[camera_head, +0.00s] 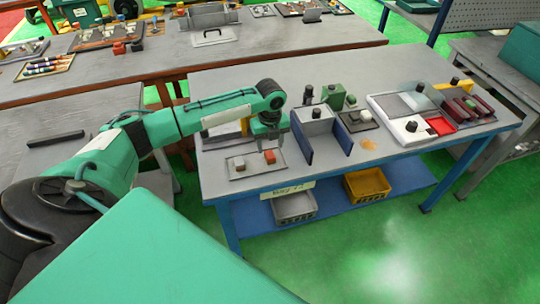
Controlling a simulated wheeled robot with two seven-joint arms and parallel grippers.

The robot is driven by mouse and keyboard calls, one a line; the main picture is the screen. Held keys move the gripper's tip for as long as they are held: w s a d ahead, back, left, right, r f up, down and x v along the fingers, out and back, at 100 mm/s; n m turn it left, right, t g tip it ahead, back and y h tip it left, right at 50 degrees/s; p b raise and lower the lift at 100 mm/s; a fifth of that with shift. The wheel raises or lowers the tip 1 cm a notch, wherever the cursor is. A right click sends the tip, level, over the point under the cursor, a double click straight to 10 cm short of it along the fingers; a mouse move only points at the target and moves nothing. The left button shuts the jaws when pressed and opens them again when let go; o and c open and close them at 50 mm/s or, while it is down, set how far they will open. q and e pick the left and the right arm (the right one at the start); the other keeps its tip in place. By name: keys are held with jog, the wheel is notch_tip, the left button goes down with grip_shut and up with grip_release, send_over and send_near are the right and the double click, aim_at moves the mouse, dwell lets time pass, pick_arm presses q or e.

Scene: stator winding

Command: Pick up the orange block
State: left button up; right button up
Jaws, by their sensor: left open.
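An orange-red block (269,157) stands on a flat grey plate (254,168) at the front left of the blue-framed table (330,174). I cannot tell whether the fingers touch the block. My right gripper is not in view.
A grey box with blue side panels (312,122) stands just right of the plate. A green block (334,95) and a white tray with red parts (410,122) are further right. A yellow bin (366,186) sits on the lower shelf. More benches stand behind.

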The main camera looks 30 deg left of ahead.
aim_at(270, 154)
pick_arm(q)
jog(key=f, duration=0.3)
jog(key=f+p, duration=0.1)
jog(key=shift+s+d+f, duration=0.15)
jog(key=shift+s, duration=0.1)
jog(key=c, duration=1.1)
